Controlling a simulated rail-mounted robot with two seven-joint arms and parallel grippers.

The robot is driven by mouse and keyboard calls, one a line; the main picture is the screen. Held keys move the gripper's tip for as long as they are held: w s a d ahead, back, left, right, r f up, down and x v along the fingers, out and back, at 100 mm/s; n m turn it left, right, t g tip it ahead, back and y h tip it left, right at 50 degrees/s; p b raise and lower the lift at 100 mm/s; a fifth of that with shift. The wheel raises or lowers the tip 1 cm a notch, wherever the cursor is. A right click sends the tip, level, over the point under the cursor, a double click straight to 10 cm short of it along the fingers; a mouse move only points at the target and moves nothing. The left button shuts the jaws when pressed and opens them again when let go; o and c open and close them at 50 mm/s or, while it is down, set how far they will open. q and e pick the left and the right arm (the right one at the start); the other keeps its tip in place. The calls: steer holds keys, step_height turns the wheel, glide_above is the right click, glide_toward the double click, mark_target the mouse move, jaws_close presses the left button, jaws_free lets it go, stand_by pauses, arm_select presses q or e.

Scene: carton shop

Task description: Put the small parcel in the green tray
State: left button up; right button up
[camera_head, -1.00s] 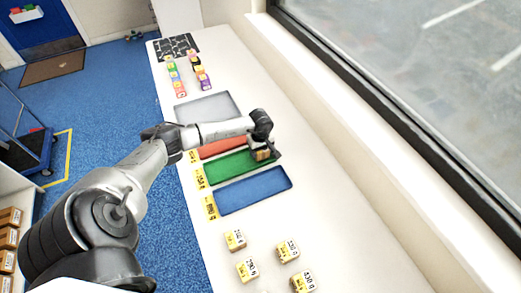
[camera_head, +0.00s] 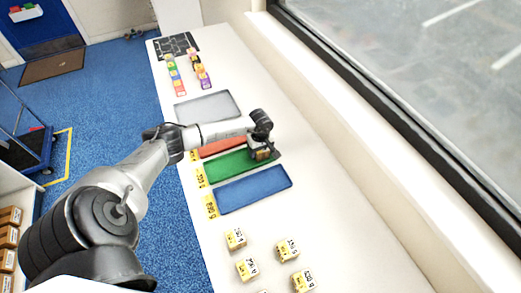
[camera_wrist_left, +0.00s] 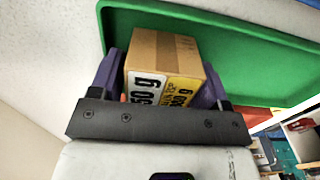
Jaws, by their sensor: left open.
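The small parcel (camera_head: 262,155) is a brown carton at the right end of the green tray (camera_head: 225,168). In the left wrist view the parcel (camera_wrist_left: 165,52) shows white and yellow weight labels, partly cut off by the gripper body. My left gripper (camera_head: 262,147) is over that end of the tray. Its purple fingers (camera_wrist_left: 160,78) stand open on either side of the parcel; any gap to it is hard to judge. The green tray (camera_wrist_left: 245,65) lies behind the parcel there. The parcel's underside is hidden. My right gripper is not in view.
A red tray (camera_head: 222,146) and a blue tray (camera_head: 255,189) flank the green one. A grey tray (camera_head: 207,107) lies farther back. Several other parcels (camera_head: 246,268) stand at the near end of the table. The window wall runs along the right.

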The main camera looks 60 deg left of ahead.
arm_select(q)
steer(key=shift+r+b, duration=0.35)
steer(key=shift+r, duration=0.2)
step_height(320, 180, up, 10)
steer(key=shift+f+b, duration=0.2)
steer(key=shift+b, duration=0.9)
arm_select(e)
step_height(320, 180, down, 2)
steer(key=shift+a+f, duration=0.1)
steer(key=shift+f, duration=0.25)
arm_select(q)
steer(key=shift+r, duration=0.7)
steer(key=shift+d, duration=0.1)
